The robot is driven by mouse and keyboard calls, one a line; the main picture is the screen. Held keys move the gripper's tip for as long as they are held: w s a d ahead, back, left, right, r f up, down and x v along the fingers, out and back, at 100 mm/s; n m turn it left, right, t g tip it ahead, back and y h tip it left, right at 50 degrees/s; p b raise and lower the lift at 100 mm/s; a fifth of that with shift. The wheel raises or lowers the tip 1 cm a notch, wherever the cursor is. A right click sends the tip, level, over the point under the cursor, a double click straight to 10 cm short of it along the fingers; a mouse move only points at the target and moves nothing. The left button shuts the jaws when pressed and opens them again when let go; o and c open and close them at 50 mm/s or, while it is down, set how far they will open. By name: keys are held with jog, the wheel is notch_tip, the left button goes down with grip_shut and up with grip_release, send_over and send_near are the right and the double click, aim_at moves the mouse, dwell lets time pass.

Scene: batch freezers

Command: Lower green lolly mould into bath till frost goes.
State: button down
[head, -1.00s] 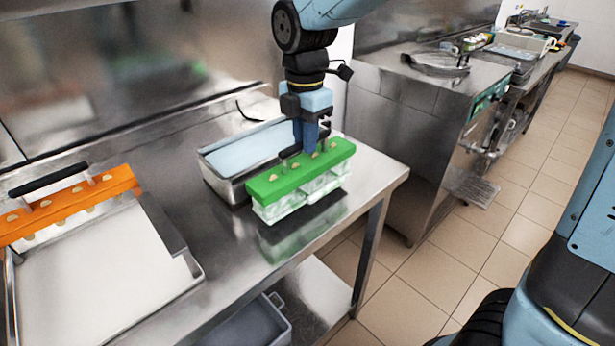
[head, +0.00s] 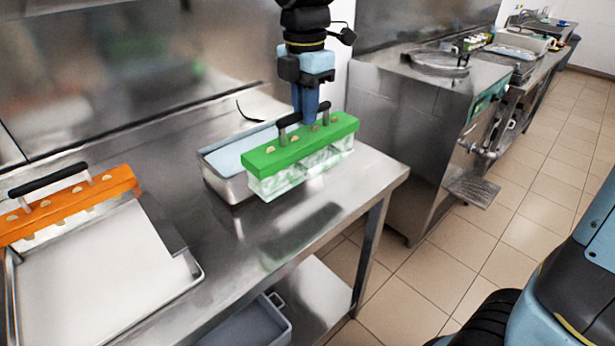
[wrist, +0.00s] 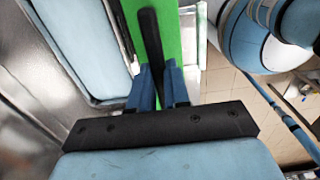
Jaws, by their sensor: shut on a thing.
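The green lolly mould (head: 300,142) has a green top with stick ends showing and clear, frosty-looking pockets below. My gripper (head: 308,122) is shut on the mould's dark handle and holds it level above the steel table. In the wrist view, the handle (wrist: 149,40) lies between my fingers (wrist: 158,85), with the green top (wrist: 167,30) under it. The bath (head: 229,188) is a steel pan of pale blue liquid, just behind and left of the mould, which partly hides it. The bath also shows at the left in the wrist view (wrist: 80,45).
An orange mould (head: 70,206) with a dark handle sits at the back of a white-surfaced tray (head: 110,285) on the left. The table (head: 345,195) is bare at front right. A steel machine (head: 410,140) stands to the right, and a grey bin (head: 255,328) is below the table.

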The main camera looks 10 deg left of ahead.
jog(key=shift+r, duration=1.9)
jog(key=shift+a, duration=0.1)
jog(key=w+a, duration=1)
jog(key=a, duration=0.2)
jog(key=shift+w+a+f, duration=0.3)
jog(key=shift+w, duration=0.1)
jog(key=shift+f, duration=0.25)
dwell(1.4)
notch_tip(320, 180, down, 10)
jog(key=shift+r, duration=0.15)
dwell(1.9)
